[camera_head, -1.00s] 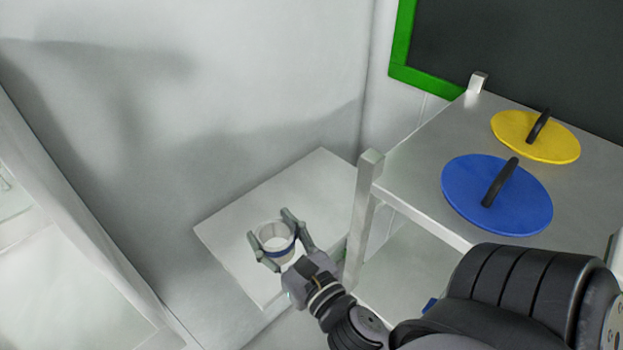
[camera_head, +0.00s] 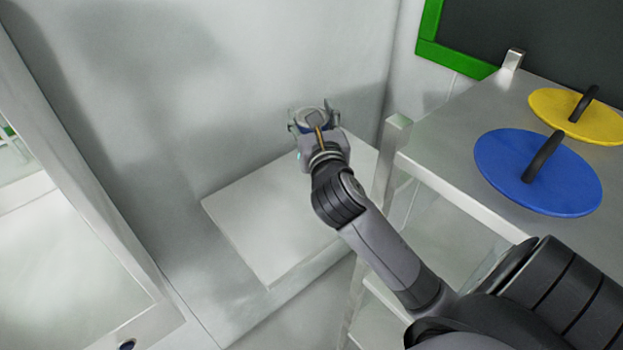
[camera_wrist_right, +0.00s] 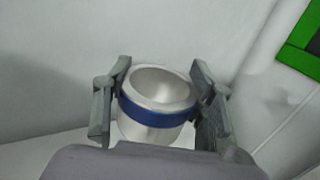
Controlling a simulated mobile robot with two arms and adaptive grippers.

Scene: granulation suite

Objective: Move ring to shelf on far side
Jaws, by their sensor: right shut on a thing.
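The ring (camera_wrist_right: 155,110) is a silvery metal cup-like piece with a blue band. In the right wrist view it sits between the two fingers of my right gripper (camera_wrist_right: 160,100), which is shut on it. In the head view my right gripper (camera_head: 314,118) is raised above the far white ledge, near the back wall. There the ring is mostly hidden by the gripper. The steel shelf unit (camera_head: 470,110) stands to the right of the gripper. My left gripper is not in view.
A blue disc (camera_head: 520,185) and a yellow disc (camera_head: 560,105), both with dark handles, lie on the shelf top. The white ledge (camera_head: 270,225) is bare. A shelf post (camera_head: 391,150) rises close to my right arm. A green-framed dark panel (camera_head: 540,40) is behind the shelf.

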